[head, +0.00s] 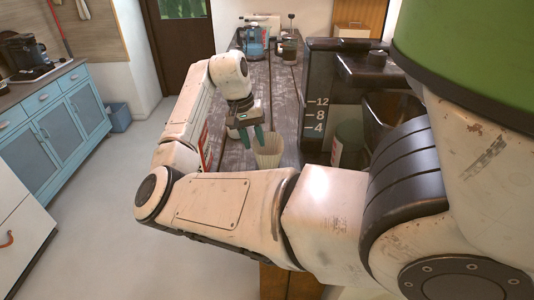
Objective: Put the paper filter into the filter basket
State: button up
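The paper filter (269,154) is a pale, fluted cup standing on the dark plank table. My gripper (252,138) points down with teal fingers just left of and behind the filter's rim. The fingers are apart with a visible gap. The right finger overlaps the filter's rim in the picture; I cannot tell whether they touch. A black coffee maker (318,105) marked 12, 8 and 4 stands right of the filter. A dark, rounded part that looks like the filter basket (384,113) shows at its right side, partly hidden by my arm.
A light container (348,145) stands by the coffee maker. A blue kettle-like item (254,42) and a glass jug (288,48) are at the table's far end. My arm hides the near table. The planks (255,80) behind my gripper are mostly clear.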

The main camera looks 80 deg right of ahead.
aim_at(258, 153)
jog(key=shift+a+p+x, duration=0.15)
jog(key=shift+p+x, duration=0.25)
jog(key=shift+x, duration=1)
jog(key=shift+a+p+x, duration=0.15)
jog(key=shift+p+x, duration=0.25)
jog(key=shift+x, duration=0.95)
grip_shut()
